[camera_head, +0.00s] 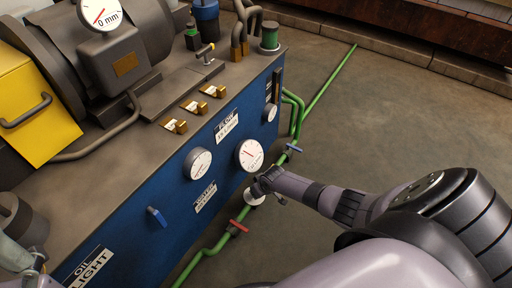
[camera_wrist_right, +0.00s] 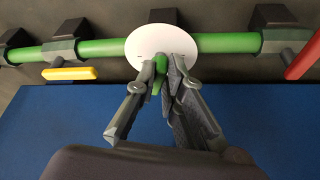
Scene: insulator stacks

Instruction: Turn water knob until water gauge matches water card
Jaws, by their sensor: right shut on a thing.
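My right gripper (camera_head: 262,188) is low in front of the blue machine panel. In the wrist view its fingers (camera_wrist_right: 162,72) are shut on a small green knob (camera_wrist_right: 157,80), in front of a white disc (camera_wrist_right: 163,42) on a green pipe. The disc (camera_head: 254,197) is partly hidden by the gripper in the head view. The water card (camera_head: 205,197) is on the panel, its value too small to read. A round white gauge (camera_head: 198,163) is just above it. Another round gauge (camera_head: 249,154) is to the right; I cannot tell which is the water gauge.
A red-handled valve (camera_head: 238,225) and a blue-handled valve (camera_head: 293,148) sit along the green pipe. A flow card (camera_head: 227,127) and a blue lever (camera_head: 157,216) are on the panel. In the wrist view a yellow handle (camera_wrist_right: 70,73) is left. The floor (camera_head: 390,120) at right is clear.

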